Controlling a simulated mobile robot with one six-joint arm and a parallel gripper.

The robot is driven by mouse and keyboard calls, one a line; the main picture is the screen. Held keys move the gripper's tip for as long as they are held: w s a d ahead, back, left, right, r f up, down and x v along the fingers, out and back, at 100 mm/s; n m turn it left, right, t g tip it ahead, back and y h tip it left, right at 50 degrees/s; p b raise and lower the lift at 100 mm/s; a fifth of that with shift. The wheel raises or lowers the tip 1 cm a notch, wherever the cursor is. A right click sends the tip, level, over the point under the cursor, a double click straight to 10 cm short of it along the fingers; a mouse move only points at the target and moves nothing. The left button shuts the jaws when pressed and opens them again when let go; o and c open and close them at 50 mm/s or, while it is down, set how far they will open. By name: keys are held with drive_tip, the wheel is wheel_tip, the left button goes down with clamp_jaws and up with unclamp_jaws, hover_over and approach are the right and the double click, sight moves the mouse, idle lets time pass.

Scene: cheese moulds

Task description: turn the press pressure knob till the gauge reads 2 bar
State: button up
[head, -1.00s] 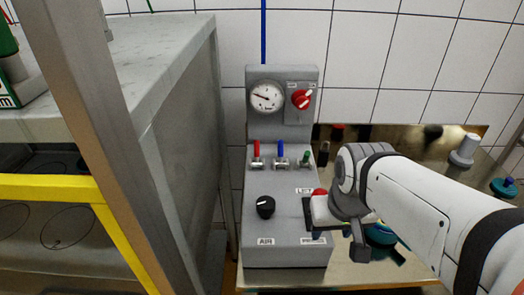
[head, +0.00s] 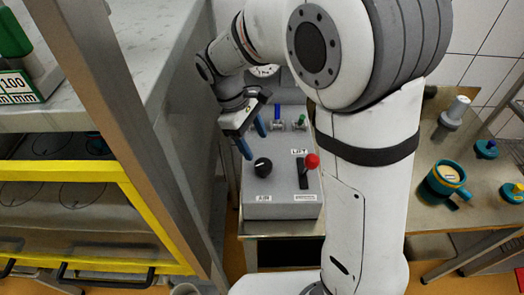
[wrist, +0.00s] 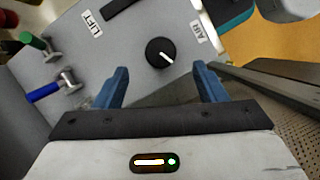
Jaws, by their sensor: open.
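The black pressure knob (head: 263,167) with a white pointer line sits on the sloping face of the grey press panel (head: 285,208). In the wrist view the knob (wrist: 160,52) is beside the AIR label, ahead of and between my fingertips. My gripper (head: 253,138) is open and empty, with blue fingers. It hangs above the panel's left part, just up-left of the knob and apart from it. The gauge (head: 264,71) is mostly hidden behind my arm, so its reading cannot be told.
A red-balled lever (head: 311,161) marked LIFT stands right of the knob. Blue (head: 278,113) and green (head: 301,121) valve handles are behind it. A metal cabinet with a yellow frame (head: 95,170) stands close on the left.

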sight(263, 163)
drive_tip(key=shift+n, duration=0.3)
drive_tip(key=x, duration=0.5)
drive_tip(key=p+x, duration=0.1)
drive_tip(key=x, duration=0.2)
drive_tip(key=shift+w+a, duration=0.15)
drive_tip(key=shift+a, duration=0.15)
drive_tip(key=shift+c, duration=0.2)
drive_tip(key=c, duration=0.9)
drive_tip(key=shift+d, duration=0.1)
drive_tip(key=shift+c, duration=0.3)
